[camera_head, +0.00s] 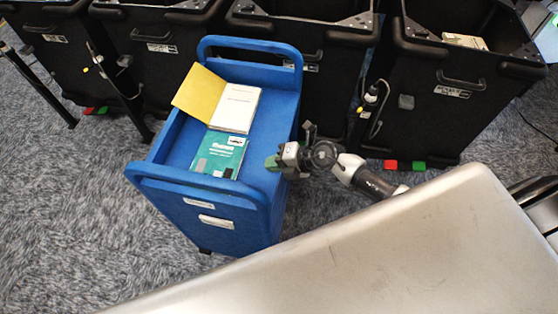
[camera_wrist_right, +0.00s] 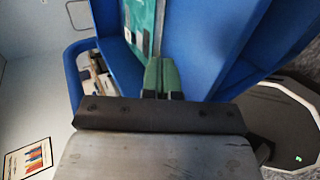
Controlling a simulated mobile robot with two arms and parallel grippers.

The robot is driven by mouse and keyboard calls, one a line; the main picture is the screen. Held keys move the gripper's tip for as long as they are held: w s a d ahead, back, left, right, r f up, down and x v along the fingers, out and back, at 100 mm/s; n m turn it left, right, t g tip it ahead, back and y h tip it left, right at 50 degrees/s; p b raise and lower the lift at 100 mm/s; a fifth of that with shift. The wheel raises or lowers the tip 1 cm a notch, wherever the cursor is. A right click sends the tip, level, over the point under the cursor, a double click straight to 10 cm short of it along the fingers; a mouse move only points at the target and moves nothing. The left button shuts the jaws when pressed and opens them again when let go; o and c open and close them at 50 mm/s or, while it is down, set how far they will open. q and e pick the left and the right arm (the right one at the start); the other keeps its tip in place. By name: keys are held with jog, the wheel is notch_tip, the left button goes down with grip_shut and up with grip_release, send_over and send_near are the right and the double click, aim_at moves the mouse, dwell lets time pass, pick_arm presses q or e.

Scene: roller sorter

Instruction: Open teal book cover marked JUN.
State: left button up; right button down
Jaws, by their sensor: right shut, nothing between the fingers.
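The teal book (camera_head: 219,154) lies shut on the blue cart's top, near its front end; its marking is too small to read. It also shows in the right wrist view (camera_wrist_right: 138,22), with its pale page edge toward my fingers. My right gripper (camera_head: 271,162) is over the cart's right side, to the right of the book. Its green fingers are shut together and empty, and in the wrist view the fingertips (camera_wrist_right: 160,64) are close beside the book's edge. I cannot tell whether they touch it. My left gripper is not in view.
A second book with a yellow cover (camera_head: 199,92) lies open behind the teal one on the blue cart (camera_head: 176,174). The cart has raised side walls and end handles. Black bins (camera_head: 440,100) stand in a row behind. A pale grey surface (camera_head: 330,265) fills the front right.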

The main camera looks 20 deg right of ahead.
aim_at(239, 166)
jog(key=b+x, duration=0.1)
jog(key=x, duration=0.1)
jog(key=b+x, duration=0.2)
jog(key=x, duration=0.1)
jog(key=shift+w+f, duration=0.15)
jog(key=shift+f, duration=0.25)
jog(key=shift+b+x, duration=0.75)
jog(key=shift+b, duration=0.05)
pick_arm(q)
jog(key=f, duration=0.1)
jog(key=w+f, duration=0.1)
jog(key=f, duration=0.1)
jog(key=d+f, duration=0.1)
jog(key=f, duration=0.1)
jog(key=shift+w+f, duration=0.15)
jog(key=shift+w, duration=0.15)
pick_arm(e)
jog(key=shift+w, duration=0.15)
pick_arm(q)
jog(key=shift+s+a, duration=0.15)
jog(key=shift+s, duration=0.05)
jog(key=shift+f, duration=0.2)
pick_arm(e)
jog(key=shift+a+f, duration=0.2)
jog(key=shift+f, duration=0.25)
